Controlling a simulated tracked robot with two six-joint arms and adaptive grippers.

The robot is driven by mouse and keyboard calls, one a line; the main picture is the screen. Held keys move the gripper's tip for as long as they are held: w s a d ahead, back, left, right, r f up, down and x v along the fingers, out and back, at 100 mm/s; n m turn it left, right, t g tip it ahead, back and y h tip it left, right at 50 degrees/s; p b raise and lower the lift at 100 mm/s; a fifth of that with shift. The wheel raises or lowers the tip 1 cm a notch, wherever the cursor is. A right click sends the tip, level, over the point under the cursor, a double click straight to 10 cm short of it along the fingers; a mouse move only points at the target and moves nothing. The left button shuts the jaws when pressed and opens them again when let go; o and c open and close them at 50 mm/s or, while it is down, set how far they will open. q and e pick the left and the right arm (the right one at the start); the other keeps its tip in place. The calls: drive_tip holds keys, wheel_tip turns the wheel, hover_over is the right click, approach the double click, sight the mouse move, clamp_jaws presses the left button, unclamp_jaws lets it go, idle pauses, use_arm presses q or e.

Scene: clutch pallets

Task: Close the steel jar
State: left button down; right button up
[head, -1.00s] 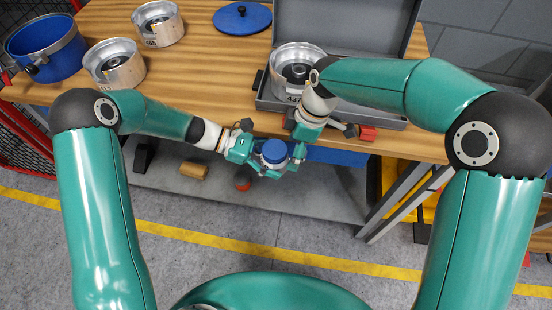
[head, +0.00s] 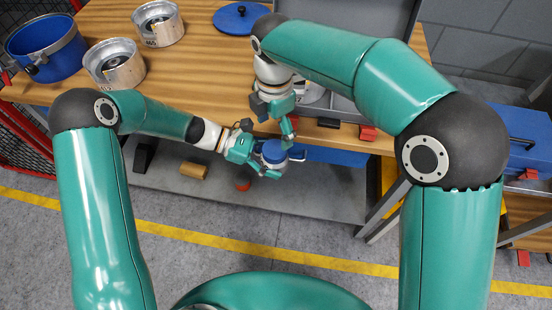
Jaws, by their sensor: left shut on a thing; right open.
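The steel jar shows as a small round vessel with a blue top (head: 273,150), held out over the bench's front edge. Only a narrow pale strip of its side shows. I cannot tell whether the blue top is fully seated. My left gripper (head: 262,164) is shut on the jar from the left and below. My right gripper (head: 287,130) is open and empty. It points down just behind and to the right of the jar's top, and I cannot tell whether it touches it.
The wooden bench (head: 205,75) carries a blue pot (head: 48,50), two steel housings (head: 115,65) (head: 158,22) and a blue lid (head: 242,18). A grey case (head: 345,100) lies partly behind my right arm. A blue toolbox (head: 525,140) stands at right.

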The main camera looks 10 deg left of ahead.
sight(275, 149)
wheel_tip(275, 149, down, 7)
drive_tip(key=shift+r, duration=0.1)
idle(0.3)
